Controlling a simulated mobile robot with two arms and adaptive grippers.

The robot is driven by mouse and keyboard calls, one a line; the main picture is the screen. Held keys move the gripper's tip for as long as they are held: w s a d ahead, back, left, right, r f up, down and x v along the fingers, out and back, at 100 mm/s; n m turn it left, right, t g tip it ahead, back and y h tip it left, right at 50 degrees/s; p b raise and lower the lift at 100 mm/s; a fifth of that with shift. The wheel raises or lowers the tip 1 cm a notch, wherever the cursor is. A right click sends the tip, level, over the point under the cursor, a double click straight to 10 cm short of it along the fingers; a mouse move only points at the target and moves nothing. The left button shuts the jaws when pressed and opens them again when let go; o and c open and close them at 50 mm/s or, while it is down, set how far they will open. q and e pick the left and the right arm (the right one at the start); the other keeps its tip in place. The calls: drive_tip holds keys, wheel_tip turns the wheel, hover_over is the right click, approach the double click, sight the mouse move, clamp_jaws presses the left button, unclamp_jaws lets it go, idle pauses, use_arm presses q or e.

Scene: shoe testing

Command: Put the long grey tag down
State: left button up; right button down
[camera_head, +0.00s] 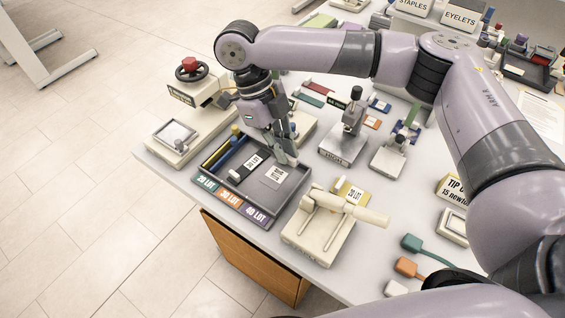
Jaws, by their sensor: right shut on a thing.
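My right gripper (286,158) points down over the right back part of a dark sorting tray (236,213). It is shut on the long grey tag (277,174), whose white label shows just below the fingers, over the tray. The fingers hide part of the tag, and I cannot tell whether it touches the tray floor. A black tag with a white label (245,167) lies in the tray to the left. The tray's front edge carries green, orange and purple labels. My left gripper is not in view.
A cream press with a red knob (190,68) stands left of the tray. A cream fixture with a roller (318,235) stands close on its right. Grey metal fixtures (345,140) stand behind. The table's front edge runs close before the tray.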

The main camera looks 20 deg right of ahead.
sight(283, 165)
drive_tip(key=shift+f, duration=2.65)
drive_tip(key=c, duration=1.7)
unclamp_jaws()
drive_tip(key=shift+f, duration=0.1)
drive_tip(key=v, duration=1.2)
drive_tip(key=shift+w+b, duration=0.1)
drive_tip(key=shift+b, duration=0.3)
